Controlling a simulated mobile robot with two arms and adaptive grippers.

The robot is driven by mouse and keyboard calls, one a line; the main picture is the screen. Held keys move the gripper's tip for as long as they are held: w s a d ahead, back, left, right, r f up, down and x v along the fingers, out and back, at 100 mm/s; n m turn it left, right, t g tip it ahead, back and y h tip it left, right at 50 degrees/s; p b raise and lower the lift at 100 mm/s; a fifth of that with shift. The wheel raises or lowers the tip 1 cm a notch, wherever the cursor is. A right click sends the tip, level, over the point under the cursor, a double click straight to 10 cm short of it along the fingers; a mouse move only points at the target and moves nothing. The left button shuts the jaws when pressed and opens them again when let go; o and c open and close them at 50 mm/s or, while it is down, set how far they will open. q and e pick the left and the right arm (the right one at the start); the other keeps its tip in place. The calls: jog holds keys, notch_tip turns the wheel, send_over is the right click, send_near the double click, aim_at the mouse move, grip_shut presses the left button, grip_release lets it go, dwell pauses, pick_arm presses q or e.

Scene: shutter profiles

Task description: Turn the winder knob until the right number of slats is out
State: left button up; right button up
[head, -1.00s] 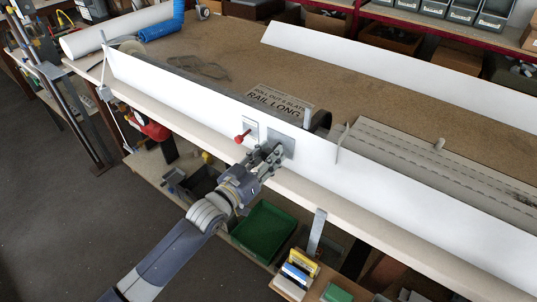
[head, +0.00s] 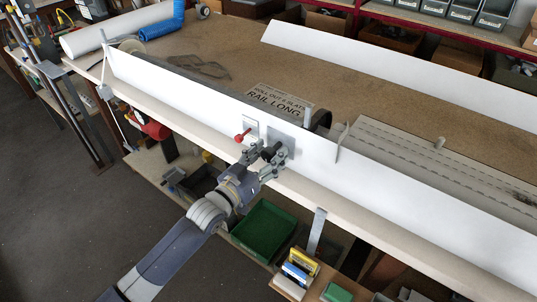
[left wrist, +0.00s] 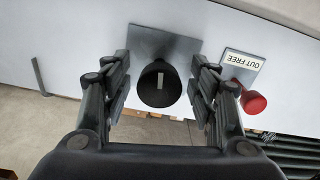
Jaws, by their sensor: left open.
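The winder knob (head: 270,153) is black and sits on a grey square plate on the white rail. In the left wrist view the knob (left wrist: 160,86) faces me, with a pale mark upright across its middle. My left gripper (head: 261,162) is open, its fingers on either side of the knob with gaps showing. The grey slats (head: 430,165) lie flat on the bench behind the rail, to the right; their far right end is cut off. A sign (head: 280,102) reads "ROLL OUT", a hard-to-read number, "SLATS RAIL LONG". My right gripper is out of view.
A red lever (head: 242,136) sits just left of the knob; its label in the left wrist view (left wrist: 243,60) reads "OUT FREE". A green crate (head: 263,233) stands below the bench. A thin upright post (head: 342,143) stands at the rail. The bench behind is mostly clear.

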pick_arm(q)
jog(key=shift+s, duration=0.1)
jog(key=v, duration=1.2)
jog(key=a+f+n+g+y, duration=0.1)
jog(key=a+f+y, duration=0.25)
jog(key=f, duration=0.75)
jog(key=a+f+n+g+y, duration=0.15)
jog(key=a+f, duration=0.35)
jog(key=f, duration=0.6)
jog(key=s+a+f+g+y, duration=0.1)
jog(key=s+a+f+y, duration=0.2)
jog(key=f, duration=0.5)
jog(key=s+a+f+g, duration=0.2)
jog(key=s+a+f, duration=0.1)
jog(key=s+f, duration=0.4)
jog(key=s+f+g+y, duration=0.1)
jog(key=s+f+g, duration=0.1)
jog(key=s+f, duration=0.4)
jog(key=s+a+f+g, duration=0.1)
jog(key=s+f+g, duration=0.2)
jog(key=s+f, duration=0.4)
jog(key=s+a+f+g+y, duration=0.1)
jog(key=s+f+g, duration=0.2)
jog(key=s, duration=1.7)
notch_tip(320, 180, down, 4)
jog(key=shift+s+r+y, duration=0.2)
jog(key=shift+s+y, duration=0.05)
jog(key=shift+y, duration=0.05)
